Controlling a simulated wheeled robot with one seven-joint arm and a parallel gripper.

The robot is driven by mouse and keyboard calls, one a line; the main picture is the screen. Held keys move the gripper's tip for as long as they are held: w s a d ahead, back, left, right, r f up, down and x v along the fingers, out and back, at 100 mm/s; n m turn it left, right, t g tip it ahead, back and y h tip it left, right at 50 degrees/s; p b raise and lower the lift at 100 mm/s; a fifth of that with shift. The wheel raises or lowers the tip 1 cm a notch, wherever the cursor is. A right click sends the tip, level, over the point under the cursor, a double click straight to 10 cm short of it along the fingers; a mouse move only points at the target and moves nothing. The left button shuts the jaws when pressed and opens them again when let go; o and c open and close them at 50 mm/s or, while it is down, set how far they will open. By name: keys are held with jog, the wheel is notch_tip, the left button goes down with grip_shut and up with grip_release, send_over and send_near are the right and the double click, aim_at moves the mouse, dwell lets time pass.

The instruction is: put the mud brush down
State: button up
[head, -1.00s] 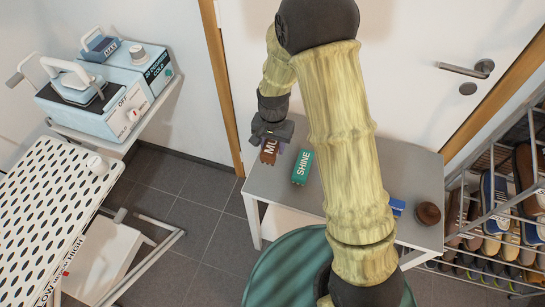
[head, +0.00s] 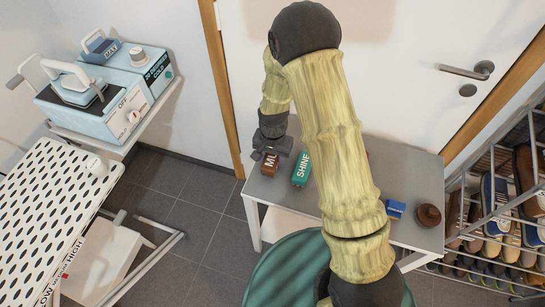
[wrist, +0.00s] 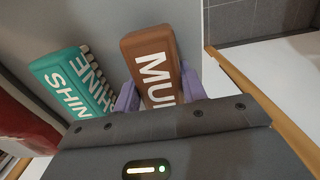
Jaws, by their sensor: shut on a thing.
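The mud brush is a brown block with white "MU" lettering; it shows in the head view (head: 269,164) and in the wrist view (wrist: 151,58). My gripper (head: 270,152) is at the left end of the grey table (head: 262,188). In the wrist view its purple fingers (wrist: 158,90) are shut on the mud brush, one on each side. The brush is at or just above the tabletop; I cannot tell whether it touches. The teal shine brush (head: 301,169) lies just right of it, apart from it, and also shows in the wrist view (wrist: 75,82).
A blue item (head: 396,209) and a round brown item (head: 428,215) are at the table's right end. A shoe rack (head: 500,200) stands to the right. A perforated ironing board (head: 50,200) is at the left. The table's left edge is close to my gripper.

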jog(key=shift+f, duration=0.15)
jog(key=o, duration=1.1)
notch_tip(320, 180, up, 12)
jog(key=shift+r, duration=0.2)
jog(key=shift+w, duration=0.1)
